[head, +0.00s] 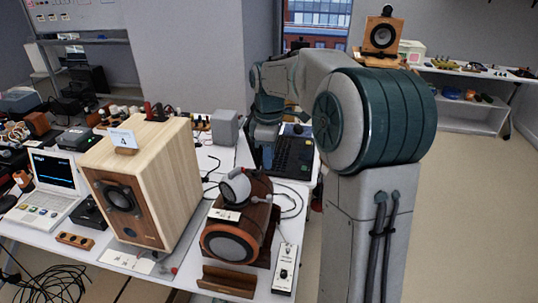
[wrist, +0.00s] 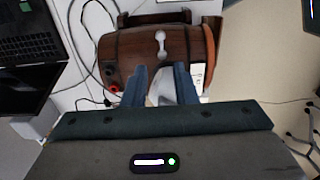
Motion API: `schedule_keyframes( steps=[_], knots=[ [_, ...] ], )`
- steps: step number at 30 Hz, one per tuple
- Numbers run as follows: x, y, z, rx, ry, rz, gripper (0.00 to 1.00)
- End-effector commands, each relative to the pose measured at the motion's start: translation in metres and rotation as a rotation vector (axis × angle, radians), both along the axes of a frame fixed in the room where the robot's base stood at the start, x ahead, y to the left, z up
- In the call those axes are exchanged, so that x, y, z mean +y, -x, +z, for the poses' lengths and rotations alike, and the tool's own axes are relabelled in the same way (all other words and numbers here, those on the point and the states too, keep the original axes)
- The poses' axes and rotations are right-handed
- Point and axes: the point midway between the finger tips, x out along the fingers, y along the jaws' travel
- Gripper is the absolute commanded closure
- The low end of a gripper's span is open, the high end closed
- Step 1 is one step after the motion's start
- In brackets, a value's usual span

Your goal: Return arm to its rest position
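My arm reaches out at the centre of the head view and bends downward over the table. My gripper (wrist: 161,70) shows in the wrist view with its two blue fingers apart. Below the fingers is a brown wooden barrel-shaped speaker (wrist: 125,52) with a metal piece on its top. A pale rounded part shows between the fingers; I cannot tell whether they touch it. In the head view the barrel speaker (head: 262,222) stands on the table, with a round grey pod (head: 236,188) on top. The fingertips are hard to make out in the head view.
A large wooden box speaker (head: 165,180) stands left of the barrel speaker, near a white laptop (head: 48,185). A dark laptop (head: 293,157) lies behind, by my arm. A small white meter (head: 285,270) lies at the table's front. Floor at the right is clear.

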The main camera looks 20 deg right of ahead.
Motion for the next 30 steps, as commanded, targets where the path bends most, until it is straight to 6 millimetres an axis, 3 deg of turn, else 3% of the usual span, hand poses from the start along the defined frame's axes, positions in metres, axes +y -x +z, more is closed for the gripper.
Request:
schedule_keyframes(
  steps=[5, 8, 19, 24, 30],
  knots=[
    [0.0, 0.0, 0.0, 0.0, 0.0, 0.0, 0.75],
    [0.005, 0.012, 0.005, -0.012, 0.013, -0.042, 0.75],
    [0.032, 0.122, 0.018, -0.148, 0.034, -0.495, 0.75],
    [0.037, 0.177, 0.01, -0.212, -0.018, -0.724, 0.75],
    [0.041, 0.227, -0.009, -0.256, -0.107, -0.949, 0.75]
  ],
)
